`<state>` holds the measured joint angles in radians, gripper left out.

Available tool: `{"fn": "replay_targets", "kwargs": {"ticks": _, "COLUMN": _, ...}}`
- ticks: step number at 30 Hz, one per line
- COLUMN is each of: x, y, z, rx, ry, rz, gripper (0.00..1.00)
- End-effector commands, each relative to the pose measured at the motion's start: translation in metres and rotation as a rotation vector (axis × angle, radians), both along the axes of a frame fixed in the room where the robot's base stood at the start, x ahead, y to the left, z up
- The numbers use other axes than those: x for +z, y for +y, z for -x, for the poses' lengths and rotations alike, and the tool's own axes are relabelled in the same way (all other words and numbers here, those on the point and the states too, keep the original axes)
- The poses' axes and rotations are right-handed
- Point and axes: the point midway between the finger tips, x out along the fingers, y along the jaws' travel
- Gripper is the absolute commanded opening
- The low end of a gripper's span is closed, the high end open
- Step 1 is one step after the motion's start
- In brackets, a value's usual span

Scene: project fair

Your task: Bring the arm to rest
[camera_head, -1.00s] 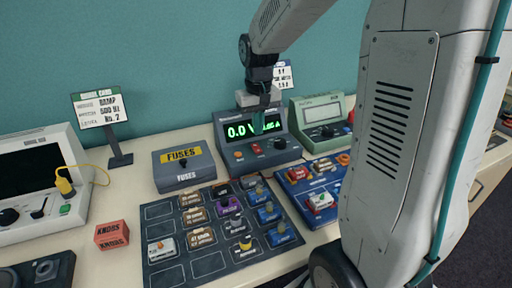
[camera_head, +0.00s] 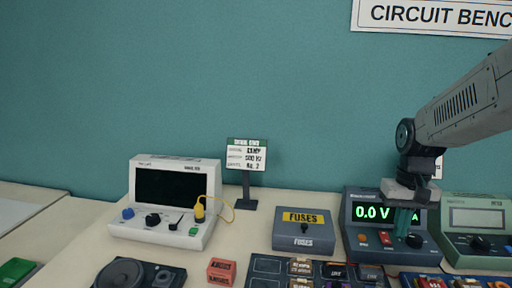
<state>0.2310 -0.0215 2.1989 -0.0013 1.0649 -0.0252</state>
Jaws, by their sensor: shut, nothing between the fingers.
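My gripper (camera_head: 404,217) hangs at the right of the picture, pointing down in front of the grey power supply (camera_head: 362,237). Its fingers are together and empty, and they cover part of the green display, which reads 0.0 V. I cannot tell whether the fingers touch the power supply. My arm (camera_head: 465,97) reaches in from the right edge, above the bench.
The bench (camera_head: 95,230) holds a white oscilloscope (camera_head: 178,165), a fuses box (camera_head: 303,231), a sign card (camera_head: 246,155), a red knobs box (camera_head: 221,271), a dark parts tray (camera_head: 265,263) and a green meter (camera_head: 477,209).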

Motion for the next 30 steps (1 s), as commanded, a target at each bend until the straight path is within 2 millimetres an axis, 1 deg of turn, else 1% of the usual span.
{"fn": "replay_targets", "kwargs": {"ticks": 1, "x": 0.008, "y": 0.009, "z": 0.018, "rx": 0.009, "ry": 0.000, "rz": 0.000, "gripper": 0.00}}
{"fn": "replay_targets", "kwargs": {"ticks": 6, "x": 0.029, "y": 0.035, "z": 0.073, "rx": 0.047, "ry": -0.006, "rz": 0.004, "gripper": 0.00}}
{"fn": "replay_targets", "kwargs": {"ticks": 8, "x": 0.035, "y": 0.044, "z": 0.092, "rx": 0.063, "ry": -0.016, "rz": 0.006, "gripper": 0.00}}
{"fn": "replay_targets", "kwargs": {"ticks": 9, "x": 0.038, "y": 0.049, "z": 0.105, "rx": 0.074, "ry": -0.023, "rz": 0.007, "gripper": 0.00}}
{"fn": "replay_targets", "kwargs": {"ticks": 12, "x": 0.044, "y": 0.061, "z": 0.134, "rx": 0.101, "ry": -0.050, "rz": 0.011, "gripper": 0.00}}
{"fn": "replay_targets", "kwargs": {"ticks": 16, "x": 0.049, "y": 0.073, "z": 0.166, "rx": 0.137, "ry": -0.094, "rz": 0.018, "gripper": 0.00}}
{"fn": "replay_targets", "kwargs": {"ticks": 18, "x": 0.052, "y": 0.077, "z": 0.178, "rx": 0.155, "ry": -0.122, "rz": 0.021, "gripper": 0.00}}
{"fn": "replay_targets", "kwargs": {"ticks": 21, "x": 0.055, "y": 0.082, "z": 0.189, "rx": 0.178, "ry": -0.163, "rz": 0.024, "gripper": 0.00}}
{"fn": "replay_targets", "kwargs": {"ticks": 24, "x": 0.060, "y": 0.086, "z": 0.193, "rx": 0.191, "ry": -0.197, "rz": 0.026, "gripper": 0.00}}
{"fn": "replay_targets", "kwargs": {"ticks": 30, "x": 0.064, "y": 0.088, "z": 0.194, "rx": 0.204, "ry": -0.215, "rz": 0.027, "gripper": 0.00}}
